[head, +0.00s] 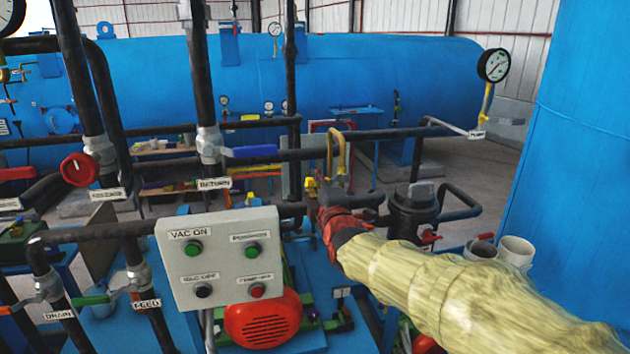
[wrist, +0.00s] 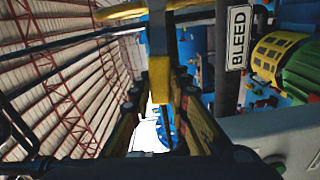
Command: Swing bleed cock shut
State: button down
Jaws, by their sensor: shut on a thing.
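My gripper (head: 326,192) reaches in from the lower right in the head view, just right of the grey button panel. In the wrist view its two dark and yellow fingers (wrist: 160,112) are closed on the yellow lever of the bleed cock (wrist: 160,72), which stands between them. A white BLEED label (wrist: 238,38) hangs on a dark pipe just right of it. In the head view a small yellow piece (head: 309,184) shows at the fingertips; most of the cock is hidden by my gripper. I cannot tell the lever's exact angle.
The grey button panel (head: 222,260) stands close left of my gripper. A black filter-like vessel (head: 412,212) with pipes is close right. A yellow bent pipe (head: 338,150) rises behind. A blue-handled valve (head: 250,152) labelled RETURN is at upper left. A red motor (head: 262,320) sits below.

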jog(key=shift+f+n, duration=0.7)
jog(key=shift+n, duration=0.1)
jog(key=c, duration=1.7)
grip_release()
jog(key=v, duration=1.2)
